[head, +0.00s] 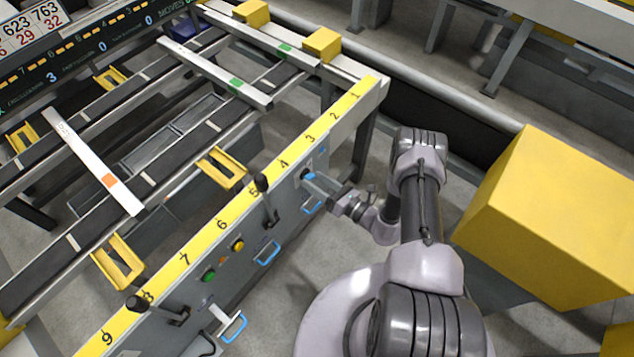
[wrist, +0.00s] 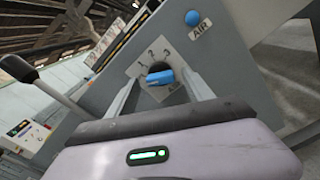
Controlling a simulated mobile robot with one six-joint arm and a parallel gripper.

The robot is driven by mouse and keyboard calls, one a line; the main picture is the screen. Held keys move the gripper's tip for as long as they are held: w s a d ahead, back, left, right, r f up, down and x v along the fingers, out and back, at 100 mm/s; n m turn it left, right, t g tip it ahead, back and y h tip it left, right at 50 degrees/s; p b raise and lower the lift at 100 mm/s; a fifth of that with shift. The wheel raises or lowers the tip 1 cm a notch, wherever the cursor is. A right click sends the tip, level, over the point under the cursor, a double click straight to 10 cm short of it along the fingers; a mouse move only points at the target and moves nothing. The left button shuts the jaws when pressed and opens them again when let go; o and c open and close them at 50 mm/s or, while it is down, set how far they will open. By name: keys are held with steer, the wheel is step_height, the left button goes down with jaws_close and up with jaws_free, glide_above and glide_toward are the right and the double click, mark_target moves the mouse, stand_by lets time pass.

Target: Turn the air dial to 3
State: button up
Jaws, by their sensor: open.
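The air dial has a blue grip (wrist: 160,77) on a pale plate with the numbers 1, 2 and 3 above it. The blue grip lies nearly level across the wrist picture; I cannot tell which number it points to. An AIR label (wrist: 201,32) sits on the panel above, below a blue round knob (wrist: 192,18). My gripper (wrist: 162,80) is open, one finger to each side of the dial, with the blue grip between them. Whether the fingers touch it is unclear. In the head view my gripper (head: 322,184) is at the panel front below the yellow number strip.
A black-knobbed lever (head: 264,196) stands left of my gripper, with another lever (head: 158,308) farther along. Blue pull handles (head: 267,253), a green button (head: 208,275) and an orange button (head: 238,245) are on the panel. A large yellow box (head: 550,215) is at the right.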

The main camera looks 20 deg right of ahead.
jaws_close()
